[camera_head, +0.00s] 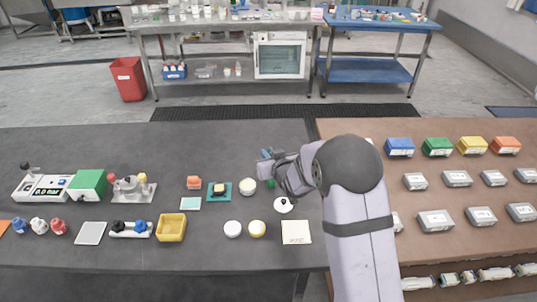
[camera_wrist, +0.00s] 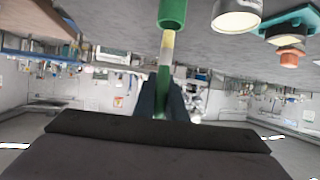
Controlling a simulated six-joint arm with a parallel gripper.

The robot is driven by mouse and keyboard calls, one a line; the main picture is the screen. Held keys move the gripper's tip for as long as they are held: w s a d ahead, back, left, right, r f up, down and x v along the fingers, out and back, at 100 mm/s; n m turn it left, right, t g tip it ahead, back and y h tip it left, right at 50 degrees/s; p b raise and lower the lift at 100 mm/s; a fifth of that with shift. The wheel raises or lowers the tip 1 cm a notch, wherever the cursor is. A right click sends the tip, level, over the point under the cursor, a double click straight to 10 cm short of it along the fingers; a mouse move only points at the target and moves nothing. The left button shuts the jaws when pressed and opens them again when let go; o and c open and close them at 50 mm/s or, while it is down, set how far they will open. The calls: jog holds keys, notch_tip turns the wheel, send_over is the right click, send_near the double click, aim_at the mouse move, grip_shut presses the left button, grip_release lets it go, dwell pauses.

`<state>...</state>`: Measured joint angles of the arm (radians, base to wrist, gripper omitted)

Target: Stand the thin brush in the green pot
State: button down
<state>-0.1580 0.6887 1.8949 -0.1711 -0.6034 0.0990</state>
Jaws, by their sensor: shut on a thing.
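My gripper (camera_wrist: 160,100) is shut on the thin brush (camera_wrist: 165,75), holding its green handle. The brush's pale yellow end points at the green pot (camera_wrist: 172,14), at the top of the wrist view. That end meets the pot's rim in the picture; I cannot tell whether it is inside or just short of it. In the head view, my gripper (camera_head: 266,155) is above and beside the green pot (camera_head: 270,183), which is partly covered by my wrist. The brush cannot be made out there.
A white dish with a black knob (camera_head: 284,205) is close in front. A cream pad (camera_head: 296,232) lies nearer. The dark table behind the pot is clear.

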jog(key=shift+f+b, duration=2.4)
jog(key=shift+b, duration=0.3)
dwell(4.6)
jog(key=c, duration=1.2)
grip_release()
